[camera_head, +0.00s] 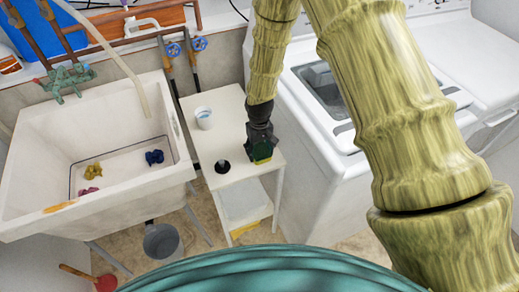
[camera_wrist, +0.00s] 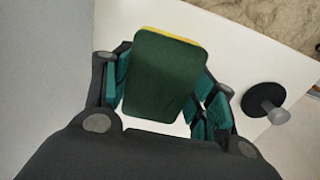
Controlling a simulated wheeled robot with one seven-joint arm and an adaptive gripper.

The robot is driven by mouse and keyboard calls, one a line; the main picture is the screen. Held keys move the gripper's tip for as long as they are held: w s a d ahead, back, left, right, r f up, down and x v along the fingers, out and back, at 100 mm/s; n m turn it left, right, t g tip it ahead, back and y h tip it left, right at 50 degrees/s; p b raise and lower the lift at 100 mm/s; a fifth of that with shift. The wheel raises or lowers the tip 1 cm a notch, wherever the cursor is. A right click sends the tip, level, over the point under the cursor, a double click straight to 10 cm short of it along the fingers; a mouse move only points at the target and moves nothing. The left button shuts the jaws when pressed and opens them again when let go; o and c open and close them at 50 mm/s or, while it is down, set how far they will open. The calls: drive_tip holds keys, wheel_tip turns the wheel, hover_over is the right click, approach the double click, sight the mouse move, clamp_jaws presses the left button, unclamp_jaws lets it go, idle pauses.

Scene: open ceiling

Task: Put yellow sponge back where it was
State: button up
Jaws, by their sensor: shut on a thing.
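The yellow sponge with a dark green face (camera_wrist: 163,80) is between the fingers of my gripper (camera_wrist: 165,95) in the wrist view. Its green side faces the camera and a thin yellow edge shows at the top. In the head view my gripper (camera_head: 261,147) is over the right part of the small white table (camera_head: 210,112), pointing down. A bit of the sponge (camera_head: 262,160) shows yellow below the fingers. I cannot tell whether the sponge touches the tabletop.
A white cup (camera_head: 204,118) stands at the table's back left. A black stopper-like object (camera_head: 222,166) is at the front left. The white sink (camera_head: 60,209), holding several small coloured things, is left; a white washing machine (camera_head: 335,150) is right.

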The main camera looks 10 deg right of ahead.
sight(259, 149)
drive_tip(key=o, duration=1)
drive_tip(key=shift+f, duration=0.1)
drive_tip(key=shift+r+b, duration=1.35)
drive_tip(key=shift+r, duration=4.8)
